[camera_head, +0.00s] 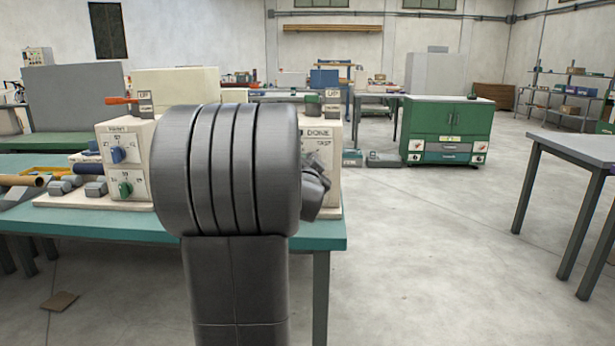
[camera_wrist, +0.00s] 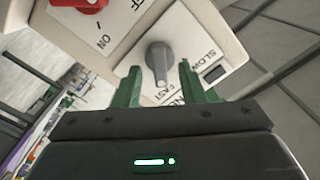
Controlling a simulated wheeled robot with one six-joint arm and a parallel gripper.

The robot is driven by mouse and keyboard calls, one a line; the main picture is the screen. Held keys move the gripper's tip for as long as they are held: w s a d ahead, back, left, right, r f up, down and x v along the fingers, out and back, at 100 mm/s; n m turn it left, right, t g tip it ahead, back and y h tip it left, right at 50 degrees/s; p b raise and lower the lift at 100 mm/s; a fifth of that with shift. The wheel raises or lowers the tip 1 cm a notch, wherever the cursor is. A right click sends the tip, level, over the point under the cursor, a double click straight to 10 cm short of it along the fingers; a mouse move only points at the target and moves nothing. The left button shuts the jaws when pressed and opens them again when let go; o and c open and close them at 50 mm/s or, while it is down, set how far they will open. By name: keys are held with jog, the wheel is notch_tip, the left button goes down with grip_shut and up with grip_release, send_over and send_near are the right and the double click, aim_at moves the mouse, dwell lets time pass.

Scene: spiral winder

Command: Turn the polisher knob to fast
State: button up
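In the wrist view, the grey knob (camera_wrist: 160,64) is on a white label plate (camera_wrist: 183,42) on a cream housing. SLOW is printed to its right and FAST below it. The knob's long bar runs down the picture, its lower end near FAST. I cannot tell which end is the pointer. My gripper (camera_wrist: 159,70) has green fingers, one on each side of the knob, with gaps visible. Whether either finger touches it is unclear. In the head view my arm hides the knob and the gripper fingers.
A red switch (camera_wrist: 85,4) with ON and OFF marks is close by at the upper left. In the head view, a cream control box (camera_head: 124,160) with blue and green knobs stands on the teal table (camera_head: 100,226). A green cabinet (camera_head: 448,122) is farther back.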

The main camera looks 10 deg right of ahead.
jog(key=p+v, duration=0.1)
jog(key=v, duration=1.1)
jog(key=shift+w, duration=0.1)
jog(key=b+x, duration=0.1)
jog(key=x, duration=1.2)
jog(key=shift+w+d, duration=0.15)
jog(key=shift+w, duration=0.2)
jog(key=shift+s, duration=0.15)
